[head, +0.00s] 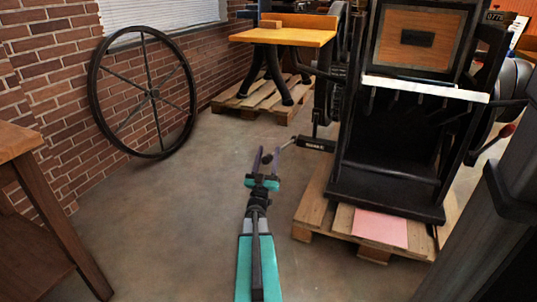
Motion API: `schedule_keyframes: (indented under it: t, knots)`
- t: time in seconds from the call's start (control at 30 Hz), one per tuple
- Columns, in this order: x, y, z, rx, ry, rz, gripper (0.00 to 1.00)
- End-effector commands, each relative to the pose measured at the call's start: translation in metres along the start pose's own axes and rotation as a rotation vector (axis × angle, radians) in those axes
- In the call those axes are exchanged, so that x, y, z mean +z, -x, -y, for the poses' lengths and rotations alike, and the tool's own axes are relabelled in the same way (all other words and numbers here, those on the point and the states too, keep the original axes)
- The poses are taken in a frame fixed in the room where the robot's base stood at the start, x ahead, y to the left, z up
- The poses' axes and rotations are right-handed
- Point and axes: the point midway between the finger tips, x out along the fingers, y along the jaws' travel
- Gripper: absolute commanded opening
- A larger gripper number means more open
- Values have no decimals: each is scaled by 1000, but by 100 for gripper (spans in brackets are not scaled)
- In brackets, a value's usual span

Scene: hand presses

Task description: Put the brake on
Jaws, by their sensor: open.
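A black hand press (405,150) stands on a wooden pallet at the right. A short black bar with pale lettering (316,145) sticks out low from its left side. A thin dark rod with a round dark knob (267,159) reaches left from near that bar; I cannot tell for sure that this is the brake. My gripper (267,153) is open, its two purple fingers pointing forward. The knob appears between the fingers in the picture, and I cannot tell if they touch it. My teal arm comes up from the bottom.
A large spoked wheel (152,92) leans on the brick wall. A press with a wooden top (283,37) stands on a pallet at the back. A wooden table (40,205) is at the left. A pink sheet (380,227) lies on the right pallet (325,223). The floor between is clear.

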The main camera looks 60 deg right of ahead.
Motion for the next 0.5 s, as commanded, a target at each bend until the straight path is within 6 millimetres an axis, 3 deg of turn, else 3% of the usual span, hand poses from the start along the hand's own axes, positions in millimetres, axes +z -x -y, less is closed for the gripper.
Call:
schedule_keyframes:
  t: [0.5]
  knots:
    - [-1,54,-1,-1,0,3,46]
